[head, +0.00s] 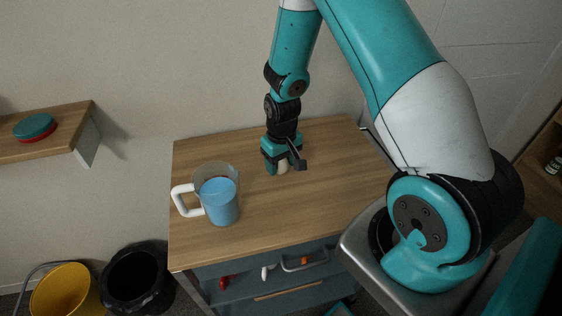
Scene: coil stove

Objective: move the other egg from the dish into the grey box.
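My gripper (284,162) points down, low over the wooden worktop, near the middle of its back half. A small pale, off-white thing (283,168) shows between its fingers, close to the worktop. It may be an egg, but it is too small and too covered to tell. I cannot tell whether the fingers touch it or stand apart from it. I see no dish and no grey box that I can make out in this view.
A clear jug (221,202) with a white handle and blue contents stands left of my gripper on the worktop (300,215). Below are red and white items in a blue-grey unit. A wall shelf (70,142), yellow bucket (66,292) and black bin (137,280) are left. The worktop's front right is clear.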

